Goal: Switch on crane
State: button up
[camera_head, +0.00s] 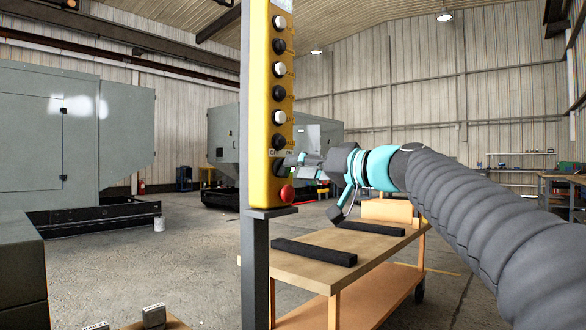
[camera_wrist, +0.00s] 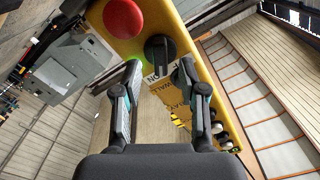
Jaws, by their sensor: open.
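A yellow control box (camera_head: 262,110) on a grey post carries a column of white and black buttons. A red mushroom button (camera_head: 287,194) sits at its bottom and also shows in the wrist view (camera_wrist: 123,18). Just above it is a black rotary switch (camera_head: 279,168); in the wrist view its knob (camera_wrist: 159,52) shows beside a partly hidden printed label. My gripper (camera_wrist: 159,70) is open, with one fingertip on each side of the knob's lower part in the picture. I cannot tell whether they touch it. In the head view my gripper (camera_head: 297,160) is at the box's right side.
A wooden workbench (camera_head: 385,246) with two black bars stands below my arm, right of the post. Large grey machines (camera_head: 85,135) stand at the left and behind. Open concrete floor (camera_head: 190,250) lies left of the post.

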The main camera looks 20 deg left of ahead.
jog(key=v, duration=0.9)
jog(key=s+d+f+m+h+p, duration=0.1)
jog(key=d+f+m+h, duration=0.25)
jog(key=f, duration=0.85)
jog(key=s+d+f+m+h, duration=0.1)
jog(key=d+f+m+h, duration=0.3)
jog(key=f, duration=0.7)
jog(key=s+d+f+h+p, duration=0.4)
jog(key=s+d+f, duration=0.2)
jog(key=s+d, duration=0.3)
jog(key=s+d+f+g+h+p, duration=0.1)
jog(key=s+d+f+h+p, duration=0.3)
jog(key=s+d, duration=0.5)
jog(key=shift+s+d+f+h, duration=0.15)
jog(key=shift+s+f+h, duration=0.7)
jog(key=shift+s, duration=1.95)
